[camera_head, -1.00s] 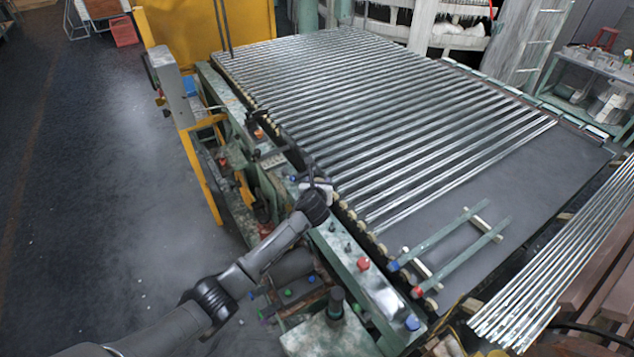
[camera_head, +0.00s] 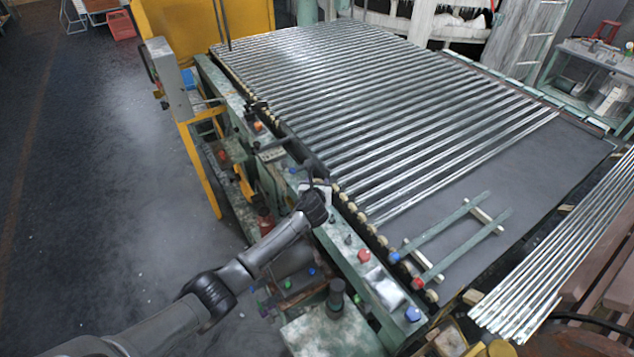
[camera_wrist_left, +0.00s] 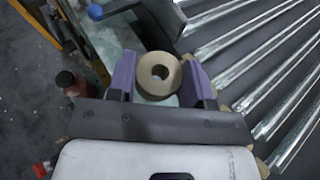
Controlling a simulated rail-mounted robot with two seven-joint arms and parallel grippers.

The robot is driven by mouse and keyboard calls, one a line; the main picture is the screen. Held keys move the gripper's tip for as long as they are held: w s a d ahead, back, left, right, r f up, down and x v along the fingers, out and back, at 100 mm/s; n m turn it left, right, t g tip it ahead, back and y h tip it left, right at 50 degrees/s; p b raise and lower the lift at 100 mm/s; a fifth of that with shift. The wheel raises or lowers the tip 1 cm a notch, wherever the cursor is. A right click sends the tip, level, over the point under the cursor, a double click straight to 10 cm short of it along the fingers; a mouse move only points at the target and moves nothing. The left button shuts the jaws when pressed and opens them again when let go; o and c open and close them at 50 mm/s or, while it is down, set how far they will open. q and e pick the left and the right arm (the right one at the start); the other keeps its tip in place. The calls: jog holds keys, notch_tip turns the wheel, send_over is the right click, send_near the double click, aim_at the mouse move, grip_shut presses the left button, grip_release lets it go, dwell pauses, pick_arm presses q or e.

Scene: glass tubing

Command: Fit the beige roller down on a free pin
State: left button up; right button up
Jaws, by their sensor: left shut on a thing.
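The beige roller (camera_wrist_left: 160,74) shows in the left wrist view as a thick ring with a dark hole facing the camera. My left gripper (camera_wrist_left: 160,78) is shut on it, with a purple finger on each side. In the head view my left gripper (camera_head: 318,188) is over the green rail at the left edge of the glass-tube table, and the roller in it cannot be made out. Small dark upright pegs (camera_head: 348,240) stand on the rail just below the gripper. I cannot tell whether a pin is under the roller. My right gripper is not in view.
A row of beige rollers (camera_head: 381,241) runs along the table edge beside many glass tubes (camera_head: 400,120). A red knob (camera_head: 364,255) and a blue knob (camera_head: 413,314) stand on the rail. A green frame (camera_head: 455,235) lies on the bare grey tabletop. Floor is open at left.

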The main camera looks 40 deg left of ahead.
pick_arm(q)
jog(key=shift+f+b, duration=0.4)
jog(key=shift+f, duration=0.55)
jog(key=shift+p, duration=1.15)
dwell(1.4)
jog(key=shift+f+b, duration=1.55)
jog(key=shift+f, duration=0.85)
jog(key=o, duration=1)
jog(key=shift+c, duration=0.2)
jog(key=shift+s, duration=0.1)
